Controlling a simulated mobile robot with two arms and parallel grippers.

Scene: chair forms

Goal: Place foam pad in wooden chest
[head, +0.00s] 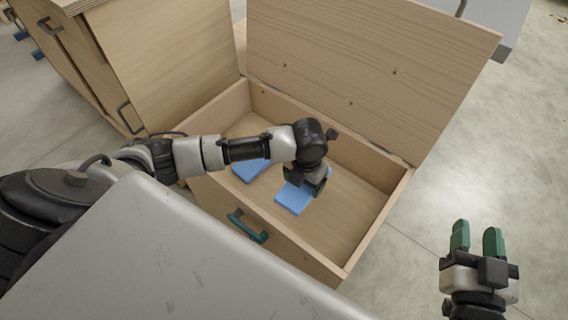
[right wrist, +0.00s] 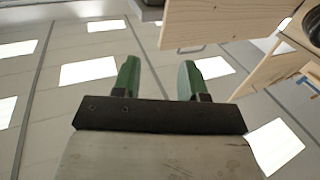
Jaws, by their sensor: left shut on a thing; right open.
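The wooden chest (head: 361,238) stands open, its lid (head: 370,70) raised at the back. My left gripper (head: 308,186) reaches down inside the chest and is shut on a blue foam pad (head: 292,199). I cannot tell whether this pad touches the chest floor. A second blue pad (head: 250,170) lies in the chest to the left, partly hidden by my left arm. My right gripper (head: 476,238) is open and empty, outside the chest at the lower right. Its green fingers also show apart in the right wrist view (right wrist: 157,82).
A teal handle (head: 248,227) is on the chest's front wall. A wooden cabinet (head: 150,60) with dark handles stands left of the chest. The right part of the chest floor is bare. Open concrete floor (head: 455,170) lies to the right.

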